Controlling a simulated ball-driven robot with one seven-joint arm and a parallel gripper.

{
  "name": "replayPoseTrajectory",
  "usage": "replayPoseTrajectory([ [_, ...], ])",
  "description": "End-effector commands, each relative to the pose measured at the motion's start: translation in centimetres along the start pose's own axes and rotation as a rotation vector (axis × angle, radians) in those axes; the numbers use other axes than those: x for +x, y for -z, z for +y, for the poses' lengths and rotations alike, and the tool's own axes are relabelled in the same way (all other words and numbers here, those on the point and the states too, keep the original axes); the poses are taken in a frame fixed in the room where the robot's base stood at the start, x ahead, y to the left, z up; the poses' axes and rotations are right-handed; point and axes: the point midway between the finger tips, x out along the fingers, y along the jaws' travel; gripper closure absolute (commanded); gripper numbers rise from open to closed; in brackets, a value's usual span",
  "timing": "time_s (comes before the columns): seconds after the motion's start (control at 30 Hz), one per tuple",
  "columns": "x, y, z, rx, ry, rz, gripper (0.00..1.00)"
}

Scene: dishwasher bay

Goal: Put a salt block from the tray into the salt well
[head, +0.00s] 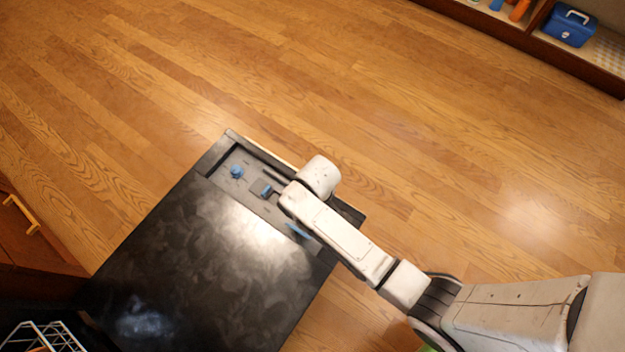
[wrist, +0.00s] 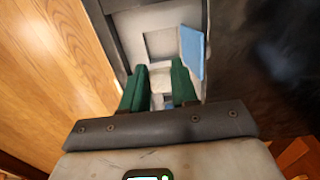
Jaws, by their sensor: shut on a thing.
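In the wrist view my gripper (wrist: 158,78) has two green fingers shut on a small pale block (wrist: 160,82), which I take for the salt block; it shows only in part between them. The fingers are over the grey panel of the black appliance door (head: 190,260). In the head view my arm hides the fingers and block. Beyond the fingertips the panel has a square recess (wrist: 160,42). A blue flap (wrist: 191,52) stands beside it on the right. I cannot tell which opening is the salt well. The tray cannot be made out.
A round blue knob (head: 237,171) and a small blue part (head: 266,190) are on the panel. A white wire rack (head: 42,338) is at the lower left. A blue box (head: 570,26) sits on a shelf at the upper right. Wooden floor around the door is clear.

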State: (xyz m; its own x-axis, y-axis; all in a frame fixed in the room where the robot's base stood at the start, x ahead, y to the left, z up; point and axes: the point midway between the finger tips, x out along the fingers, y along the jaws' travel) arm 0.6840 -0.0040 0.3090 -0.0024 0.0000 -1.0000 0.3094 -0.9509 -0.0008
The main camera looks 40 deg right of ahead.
Motion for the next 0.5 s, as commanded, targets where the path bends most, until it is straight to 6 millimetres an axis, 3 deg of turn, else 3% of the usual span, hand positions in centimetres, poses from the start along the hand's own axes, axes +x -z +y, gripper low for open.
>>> replayPoseTrajectory([
  [0.5, 3.2, 0.0, 0.0, 0.0, -0.001, 0.001, 1.0],
])
